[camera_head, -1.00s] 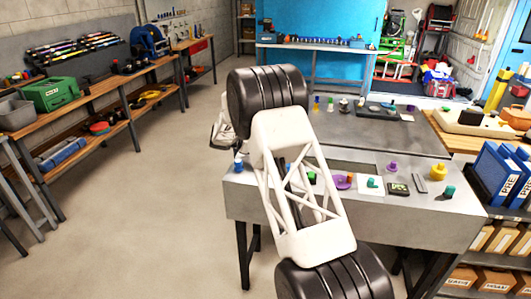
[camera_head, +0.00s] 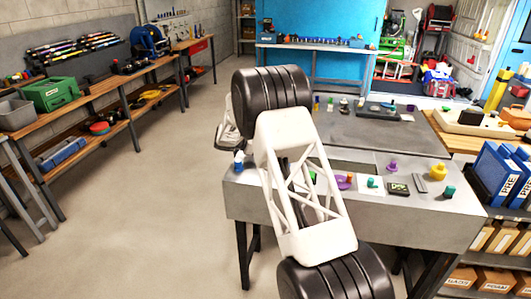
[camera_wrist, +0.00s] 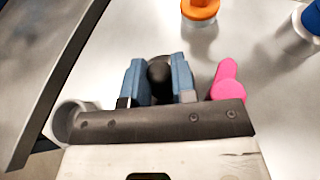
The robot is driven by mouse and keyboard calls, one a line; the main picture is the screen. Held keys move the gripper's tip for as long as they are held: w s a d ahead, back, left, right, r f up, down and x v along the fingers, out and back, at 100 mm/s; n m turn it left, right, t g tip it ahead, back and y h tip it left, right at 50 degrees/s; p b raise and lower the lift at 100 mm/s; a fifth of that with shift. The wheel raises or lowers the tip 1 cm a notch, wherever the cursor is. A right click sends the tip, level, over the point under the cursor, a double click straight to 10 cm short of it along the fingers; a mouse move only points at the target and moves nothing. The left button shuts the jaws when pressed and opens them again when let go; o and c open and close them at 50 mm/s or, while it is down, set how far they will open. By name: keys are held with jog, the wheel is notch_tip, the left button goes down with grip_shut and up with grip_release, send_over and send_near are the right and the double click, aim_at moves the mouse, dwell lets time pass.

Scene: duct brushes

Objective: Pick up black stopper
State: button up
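The black stopper (camera_wrist: 159,72) shows in the wrist view as a dark rounded shape between the two blue fingers of my gripper (camera_wrist: 160,82). The fingers are close together and touch its sides, with no clear gap on either side. The stopper's lower part is hidden, so I cannot tell whether it rests on the surface. In the head view my arm hides the stopper and the fingertips.
A pink piece (camera_wrist: 228,82) lies just right of the fingers. An orange-topped piece (camera_wrist: 200,10) and a blue-topped one (camera_wrist: 312,22) stand farther off. The grey bench (camera_head: 420,222) carries a yellow stopper (camera_head: 438,172) and several small pieces.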

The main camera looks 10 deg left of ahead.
jog(key=shift+c, duration=0.5)
jog(key=shift+r, duration=0.15)
jog(key=shift+r, duration=4.85)
jog(key=shift+s, duration=0.15)
jog(key=s+f+n+t+y, duration=0.1)
jog(key=s, duration=0.4)
jog(key=s+f+n+t+y, duration=0.1)
jog(key=s+f+n, duration=0.1)
jog(key=s, duration=0.3)
jog(key=s+a+f+n+t+y, duration=0.1)
jog(key=s+f+t, duration=0.1)
jog(key=s, duration=0.3)
jog(key=shift+s+f, duration=0.1)
jog(key=shift+s, duration=0.2)
jog(key=w+a, duration=0.2)
jog(key=w, duration=0.2)
jog(key=w+a+f, duration=0.1)
jog(key=w+a, duration=0.2)
jog(key=w, duration=0.2)
jog(key=w+a, duration=0.2)
jog(key=w, duration=0.3)
jog(key=shift+w+a+f, duration=0.15)
jog(key=shift+f, duration=0.05)
